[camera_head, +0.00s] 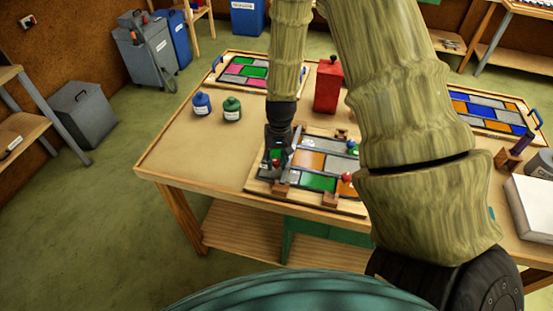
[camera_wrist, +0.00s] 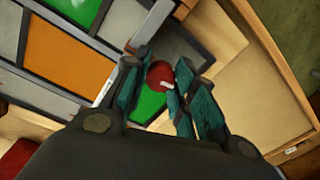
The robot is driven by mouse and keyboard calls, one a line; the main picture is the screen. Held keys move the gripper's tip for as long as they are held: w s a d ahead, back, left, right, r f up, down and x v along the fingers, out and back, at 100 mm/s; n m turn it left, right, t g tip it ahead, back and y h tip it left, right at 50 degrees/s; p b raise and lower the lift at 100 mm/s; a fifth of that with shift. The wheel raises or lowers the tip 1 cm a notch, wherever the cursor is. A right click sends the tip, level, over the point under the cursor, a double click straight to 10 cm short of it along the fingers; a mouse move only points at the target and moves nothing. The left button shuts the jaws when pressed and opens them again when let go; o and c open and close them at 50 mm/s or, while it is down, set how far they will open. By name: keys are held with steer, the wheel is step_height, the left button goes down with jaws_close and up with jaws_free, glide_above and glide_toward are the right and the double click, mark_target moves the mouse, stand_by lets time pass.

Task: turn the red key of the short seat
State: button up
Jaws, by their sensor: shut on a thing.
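My gripper (camera_head: 277,150) is over the left end of the leaded panel (camera_head: 309,160) on the workbench. In the wrist view its teal fingers (camera_wrist: 162,72) are shut on a red key (camera_wrist: 157,75), with a pale mark on its side. The key sits beside a green pane, over the panel's edge. A second red knob (camera_head: 346,177) stands at the panel's right front. My gripper partly hides the left end of the panel in the head view. I cannot tell from the pictures which seat is the short one, or how far the key is turned.
Blue (camera_head: 202,103) and green (camera_head: 232,108) jars stand at the back left of the bench (camera_head: 172,145). A red canister (camera_head: 328,86) stands behind the panel. Other coloured panels lie at the back (camera_head: 243,72) and right (camera_head: 490,110). The bench's left front is clear.

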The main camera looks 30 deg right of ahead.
mark_target(278, 161)
steer(key=shift+w+m, duration=0.1)
steer(key=shift+m, duration=1.2)
steer(key=o, duration=1)
steer(key=shift+o, duration=0.2)
step_height(278, 161, up, 12)
steer(key=shift+s+d, duration=0.25)
steer(key=shift+s, duration=0.05)
